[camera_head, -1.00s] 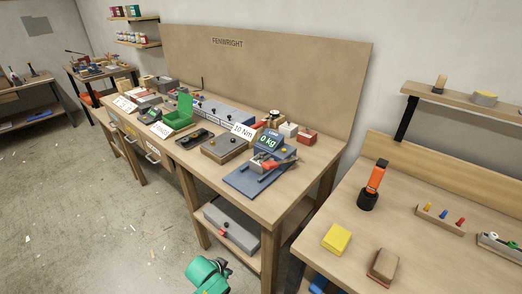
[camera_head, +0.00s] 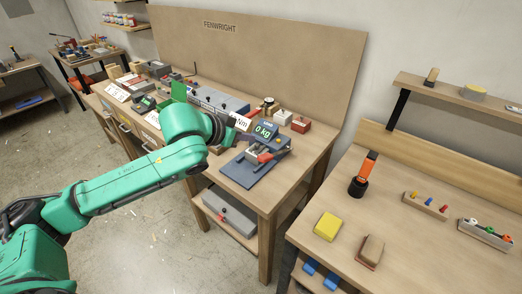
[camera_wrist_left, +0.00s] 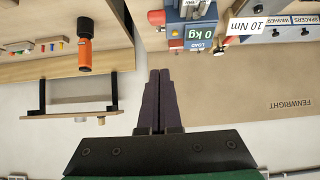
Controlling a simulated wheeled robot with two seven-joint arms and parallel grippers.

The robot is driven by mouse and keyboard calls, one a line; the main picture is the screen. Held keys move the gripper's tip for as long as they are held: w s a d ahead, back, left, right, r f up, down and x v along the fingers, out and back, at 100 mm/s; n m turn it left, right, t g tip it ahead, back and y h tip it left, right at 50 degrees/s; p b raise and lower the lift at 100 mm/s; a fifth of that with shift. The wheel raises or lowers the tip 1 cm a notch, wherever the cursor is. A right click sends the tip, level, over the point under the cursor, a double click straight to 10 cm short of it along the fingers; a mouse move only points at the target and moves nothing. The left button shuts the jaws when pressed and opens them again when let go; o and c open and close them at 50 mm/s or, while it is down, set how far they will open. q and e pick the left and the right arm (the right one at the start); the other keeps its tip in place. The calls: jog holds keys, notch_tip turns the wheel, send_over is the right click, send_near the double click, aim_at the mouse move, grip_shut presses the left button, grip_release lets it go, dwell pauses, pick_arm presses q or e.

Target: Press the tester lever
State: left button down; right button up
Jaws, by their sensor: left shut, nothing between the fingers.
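The tester is a blue-grey device with a flat base plate (camera_head: 240,173) on the middle bench, and its display (camera_head: 263,131) reads 0 kg. Its red lever handle (camera_head: 265,157) sits low in front of the display. The tester also shows upside down at the top of the left wrist view, with its display (camera_wrist_left: 188,33) and a red part (camera_wrist_left: 157,17). My left gripper (camera_head: 234,140) is just left of the tester's display, apart from the lever as far as I can see. Its dark fingers (camera_wrist_left: 160,73) are together and empty. My right gripper is out of view.
A 10 Nm sign, partly hidden by my arm, stands behind the gripper. A red box (camera_head: 301,124) sits behind the tester. The right bench holds an orange-and-black tool (camera_head: 363,173), a yellow block (camera_head: 327,226) and a brown block (camera_head: 370,250). A tall backboard (camera_head: 290,60) closes the bench's rear.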

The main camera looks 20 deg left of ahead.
pick_arm(q)
jog(key=shift+w+f, duration=0.1)
jog(key=shift+w, duration=0.05)
jog(key=p, duration=0.3)
send_over(261, 156)
jog(key=f, duration=0.5)
jog(key=shift+w+d, duration=0.3)
jog(key=shift+w, duration=0.05)
jog(key=f, duration=0.1)
jog(key=f+p, duration=0.1)
jog(key=f, duration=0.2)
jog(key=shift+s+a, duration=0.15)
jog(key=shift+s, duration=0.15)
jog(key=shift+s+a+f, duration=0.1)
jog(key=shift+s+f, duration=0.2)
jog(key=shift+w+f, duration=0.1)
jog(key=shift+w, duration=0.05)
